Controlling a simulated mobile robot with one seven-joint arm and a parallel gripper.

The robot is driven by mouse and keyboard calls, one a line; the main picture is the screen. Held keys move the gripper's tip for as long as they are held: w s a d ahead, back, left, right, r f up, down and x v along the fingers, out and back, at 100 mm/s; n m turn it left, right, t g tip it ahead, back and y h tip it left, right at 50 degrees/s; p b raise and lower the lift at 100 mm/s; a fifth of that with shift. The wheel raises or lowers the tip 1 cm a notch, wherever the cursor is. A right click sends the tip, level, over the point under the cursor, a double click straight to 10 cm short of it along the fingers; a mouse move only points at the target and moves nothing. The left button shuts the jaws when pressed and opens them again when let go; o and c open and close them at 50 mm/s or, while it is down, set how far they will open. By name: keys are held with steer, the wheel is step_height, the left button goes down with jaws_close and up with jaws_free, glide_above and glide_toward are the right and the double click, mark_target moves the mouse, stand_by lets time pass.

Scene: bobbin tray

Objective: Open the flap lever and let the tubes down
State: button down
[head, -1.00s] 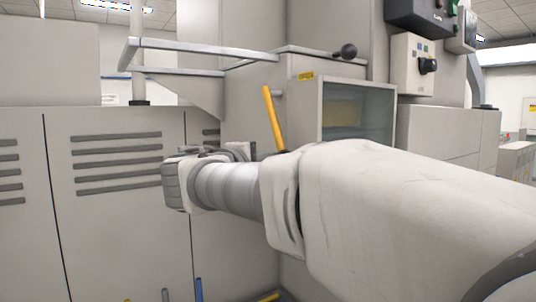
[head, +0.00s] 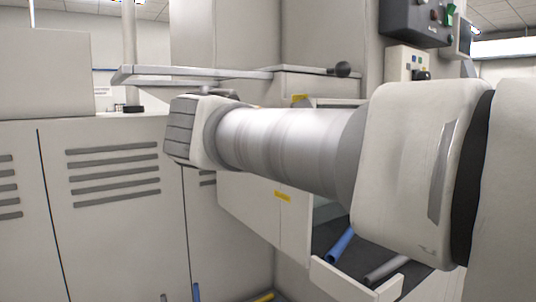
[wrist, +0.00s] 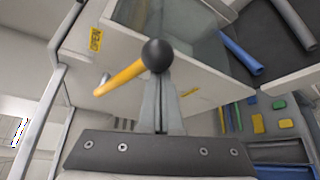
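The flap lever is a yellow rod (wrist: 120,76) with a black ball knob (wrist: 157,55), seen in the wrist view beside the grey cabinet wall. My gripper (wrist: 160,82) points at the knob, its two grey fingers close together. The knob overlaps the fingertips; I see no finger on either side of it, and contact is not clear. A blue tube (wrist: 240,52) and a grey tube (wrist: 291,22) lie on a dark tray; they also show in the head view (head: 341,244) (head: 387,268). In the head view my arm hides the lever, and my fingers are not visible.
A clear window (wrist: 185,28) is on the cabinet next to the lever. A metal rail (head: 190,76) and a separate black knob (head: 342,69) stand above my arm. Louvred cabinet doors (head: 110,215) fill the left. Several coloured blocks (wrist: 280,104) lie lower right in the wrist view.

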steer(key=shift+s+d+r, duration=0.1)
steer(key=shift+d+r, duration=0.05)
steer(key=shift+r, duration=0.4)
stand_by(0.4)
